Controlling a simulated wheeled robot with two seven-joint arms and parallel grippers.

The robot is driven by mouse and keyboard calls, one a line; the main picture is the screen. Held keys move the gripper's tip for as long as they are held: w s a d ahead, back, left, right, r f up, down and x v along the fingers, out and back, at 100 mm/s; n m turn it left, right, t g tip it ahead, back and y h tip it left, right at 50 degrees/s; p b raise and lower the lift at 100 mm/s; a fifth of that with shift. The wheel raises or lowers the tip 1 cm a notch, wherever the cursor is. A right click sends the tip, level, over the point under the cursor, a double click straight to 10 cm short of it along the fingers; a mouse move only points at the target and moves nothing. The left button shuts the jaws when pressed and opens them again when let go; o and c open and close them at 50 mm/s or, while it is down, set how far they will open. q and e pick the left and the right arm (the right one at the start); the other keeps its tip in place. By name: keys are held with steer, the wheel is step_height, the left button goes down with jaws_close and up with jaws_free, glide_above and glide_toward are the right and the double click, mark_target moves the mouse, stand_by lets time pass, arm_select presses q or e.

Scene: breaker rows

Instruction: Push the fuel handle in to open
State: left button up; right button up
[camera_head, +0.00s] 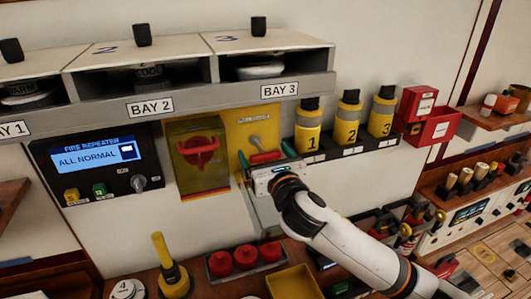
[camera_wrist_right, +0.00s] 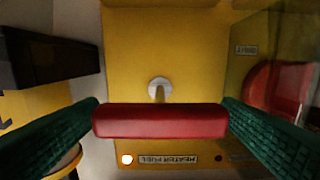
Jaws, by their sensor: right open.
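The fuel handle (camera_head: 265,157) is a red bar on a yellow panel (camera_head: 262,130), below and left of the BAY 3 shelf edge. In the right wrist view the handle (camera_wrist_right: 160,121) stands out from the panel on a short pale shaft (camera_wrist_right: 159,88). My right gripper (camera_head: 266,154) is open in front of the panel. Its green fingers (camera_wrist_right: 160,112) lie at either end of the red bar, which spans almost the whole gap; I cannot tell whether they touch it. My left gripper is not in view.
An upside-down HEATER FUEL label (camera_wrist_right: 168,159) sits by a lit lamp (camera_wrist_right: 126,159). A covered red knob (camera_head: 201,152) is just left of the handle. Yellow numbered bottles (camera_head: 347,124) stand to the right. Red knobs (camera_head: 245,257) and a yellow bin (camera_head: 294,283) lie below.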

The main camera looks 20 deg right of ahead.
mark_target(254, 137)
steer(key=shift+w, duration=0.1)
steer(key=c, duration=1.4)
steer(key=shift+w, duration=0.3)
steer(key=w+p, duration=0.1)
steer(key=w, duration=0.2)
steer(key=shift+w, duration=0.3)
steer(key=shift+s, duration=0.1)
steer(key=o, duration=1.1)
steer(key=shift+r, duration=0.1)
steer(key=o, duration=0.3)
steer(key=shift+a, duration=0.1)
steer(key=shift+w, duration=0.25)
